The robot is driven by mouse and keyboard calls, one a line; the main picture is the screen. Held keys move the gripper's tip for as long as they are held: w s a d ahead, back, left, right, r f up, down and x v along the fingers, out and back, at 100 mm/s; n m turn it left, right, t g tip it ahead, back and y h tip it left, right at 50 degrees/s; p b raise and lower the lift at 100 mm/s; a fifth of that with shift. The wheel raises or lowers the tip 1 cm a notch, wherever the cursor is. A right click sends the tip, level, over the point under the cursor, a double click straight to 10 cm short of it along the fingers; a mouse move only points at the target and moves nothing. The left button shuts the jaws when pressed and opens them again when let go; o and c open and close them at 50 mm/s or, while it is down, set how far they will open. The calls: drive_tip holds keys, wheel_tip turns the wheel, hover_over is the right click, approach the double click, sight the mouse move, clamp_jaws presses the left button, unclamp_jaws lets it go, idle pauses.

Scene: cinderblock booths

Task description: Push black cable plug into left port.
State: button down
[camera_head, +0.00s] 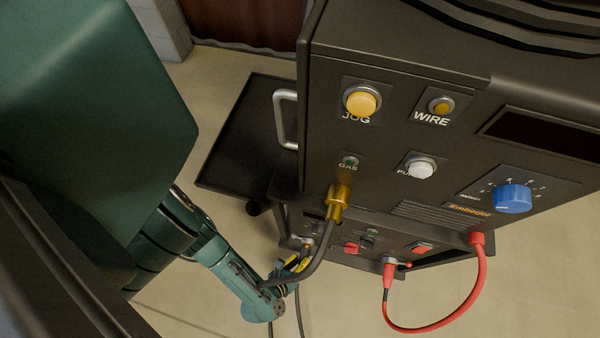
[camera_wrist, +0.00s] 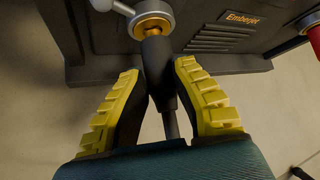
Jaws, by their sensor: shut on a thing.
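My gripper (camera_wrist: 155,85) has its two yellow ridged fingers closed around the black cable plug (camera_wrist: 157,68). The plug's far end meets a brass-coloured ring fitting (camera_wrist: 152,24) on the dark machine. How deep it sits cannot be seen. In the head view, my gripper (camera_head: 297,262) is low at the left of the machine's lower panel, partly behind a dark hose. The left port's metal fitting (camera_head: 308,243) shows just beyond the fingers. The held plug is mostly hidden there.
A dark hose hangs from a brass connector (camera_head: 339,197) and passes close to my gripper. A red cable (camera_head: 440,328) loops at the right, with a red plug (camera_head: 388,278) at the lower panel. A silver handle (camera_head: 285,118) sticks out left. Floor is open below.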

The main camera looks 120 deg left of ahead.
drive_tip(key=shift+a+r, duration=0.1)
drive_tip(key=shift+a, duration=0.05)
drive_tip(key=shift+s+a+p, duration=0.15)
drive_tip(key=shift+a+p, duration=0.1)
drive_tip(key=shift+p, duration=0.05)
idle(0.8)
drive_tip(key=shift+a, duration=0.1)
drive_tip(key=c, duration=1.6)
unclamp_jaws()
clamp_jaws()
drive_tip(key=shift+s+a+p, duration=0.15)
drive_tip(key=shift+a+p, duration=0.15)
drive_tip(key=shift+p, duration=0.05)
